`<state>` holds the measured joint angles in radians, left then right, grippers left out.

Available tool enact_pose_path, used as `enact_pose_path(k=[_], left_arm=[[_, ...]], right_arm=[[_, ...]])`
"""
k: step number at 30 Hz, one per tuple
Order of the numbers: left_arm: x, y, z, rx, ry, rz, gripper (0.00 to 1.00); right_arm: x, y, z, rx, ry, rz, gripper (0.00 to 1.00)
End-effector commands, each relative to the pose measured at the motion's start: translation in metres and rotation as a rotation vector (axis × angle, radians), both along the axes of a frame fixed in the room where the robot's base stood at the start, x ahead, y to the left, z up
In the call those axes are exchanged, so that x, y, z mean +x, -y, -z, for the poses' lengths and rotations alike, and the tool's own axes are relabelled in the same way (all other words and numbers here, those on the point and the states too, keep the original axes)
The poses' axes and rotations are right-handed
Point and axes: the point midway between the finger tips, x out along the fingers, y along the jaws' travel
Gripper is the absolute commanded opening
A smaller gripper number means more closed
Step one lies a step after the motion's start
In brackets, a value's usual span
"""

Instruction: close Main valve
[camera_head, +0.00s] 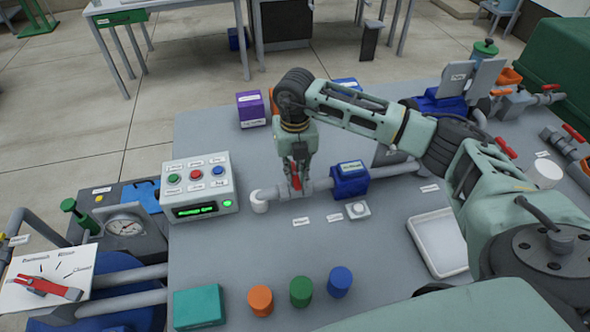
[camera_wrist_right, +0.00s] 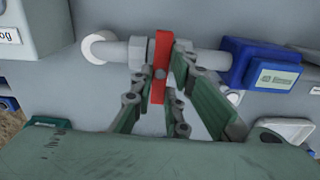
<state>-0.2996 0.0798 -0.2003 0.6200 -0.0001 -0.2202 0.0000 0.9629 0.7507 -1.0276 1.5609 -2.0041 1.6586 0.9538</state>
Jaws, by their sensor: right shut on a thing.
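A valve with a red lever (camera_head: 296,183) sits on a short grey pipe (camera_head: 318,185) in the middle of the grey table. I take it to be the Main valve; the small label in front of it is too small to read surely. In the right wrist view the red lever (camera_wrist_right: 161,65) stands upright in the picture, across the horizontal pipe (camera_wrist_right: 203,60). My right gripper (camera_head: 297,180) points down and is shut on the red lever. Its fingers (camera_wrist_right: 160,90) also show in the wrist view, on either side of the lever. My left gripper is not in view.
A blue meter (camera_head: 350,181) is right of the valve, and a white pipe end (camera_head: 259,201) is left of it. A control box (camera_head: 200,187) with buttons stands further left. A white tray (camera_head: 412,232) is at the right. Coloured cylinders (camera_head: 301,292) stand in front.

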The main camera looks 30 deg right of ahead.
Motion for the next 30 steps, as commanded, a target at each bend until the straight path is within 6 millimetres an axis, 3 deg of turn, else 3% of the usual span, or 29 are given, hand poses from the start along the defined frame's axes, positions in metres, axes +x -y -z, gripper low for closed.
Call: enact_pose_path(k=[7, 18, 23, 30], left_arm=[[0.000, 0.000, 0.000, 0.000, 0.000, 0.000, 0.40], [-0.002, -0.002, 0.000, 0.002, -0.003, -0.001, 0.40], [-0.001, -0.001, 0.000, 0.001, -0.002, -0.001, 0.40], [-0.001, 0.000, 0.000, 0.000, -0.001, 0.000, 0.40]], right_arm=[[0.001, 0.000, -0.001, 0.001, 0.004, 0.004, 0.33], [0.001, 0.000, -0.005, 0.001, 0.002, 0.001, 0.33], [0.002, 0.000, -0.028, 0.000, 0.006, 0.001, 0.33], [0.002, 0.000, -0.081, 0.000, 0.007, 0.001, 0.33]])
